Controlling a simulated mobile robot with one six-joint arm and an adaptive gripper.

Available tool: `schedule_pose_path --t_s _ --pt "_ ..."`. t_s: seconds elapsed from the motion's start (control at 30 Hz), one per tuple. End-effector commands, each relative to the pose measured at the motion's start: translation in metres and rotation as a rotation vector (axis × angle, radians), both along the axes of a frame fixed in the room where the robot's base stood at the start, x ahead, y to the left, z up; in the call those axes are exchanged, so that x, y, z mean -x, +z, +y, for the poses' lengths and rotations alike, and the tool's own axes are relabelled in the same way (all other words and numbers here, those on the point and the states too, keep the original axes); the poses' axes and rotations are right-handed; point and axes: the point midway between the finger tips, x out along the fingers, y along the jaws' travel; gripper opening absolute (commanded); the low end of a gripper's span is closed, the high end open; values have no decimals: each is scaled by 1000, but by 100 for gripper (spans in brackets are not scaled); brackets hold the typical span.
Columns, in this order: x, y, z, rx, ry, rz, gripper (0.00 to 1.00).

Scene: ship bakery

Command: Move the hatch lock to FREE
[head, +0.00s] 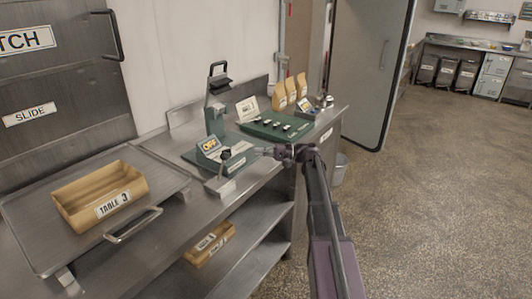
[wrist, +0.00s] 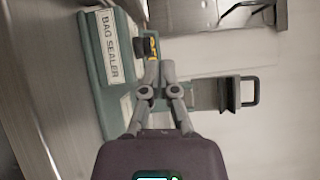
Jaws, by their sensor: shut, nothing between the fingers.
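The metal hatch (head: 65,85) is at the left in the head view, with a sign ending in "TCH", a "SLIDE" label and a dark handle. A small lever with a dark knob (head: 226,155) stands on a pale base (head: 219,187) at the counter's front edge. I cannot read a label on it, nor tell whether it is the hatch lock. My gripper (head: 268,152) is shut and empty, to the right of this lever and in front of the green bag sealer (head: 215,118). In the wrist view, my gripper (wrist: 160,70) is before the bag sealer (wrist: 88,60).
The bag sealer shows a yellow "OFF" sign (head: 209,145). A "TABLE 3" box (head: 75,205) sits on a tray (head: 30,235) at left. Open floor (head: 430,190) is at right.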

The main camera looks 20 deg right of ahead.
Motion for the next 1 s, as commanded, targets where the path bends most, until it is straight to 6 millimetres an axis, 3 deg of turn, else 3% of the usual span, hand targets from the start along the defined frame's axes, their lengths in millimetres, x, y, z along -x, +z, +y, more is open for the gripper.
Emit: schedule_pose_path --t_s 0.37,0.5,0.7,1.0 --pt "-17 4 57 0 1 0 0" --pt "-6 6 73 0 0 0 0" --pt "0 7 86 0 -2 0 0" --pt "1 7 89 0 -2 0 0"
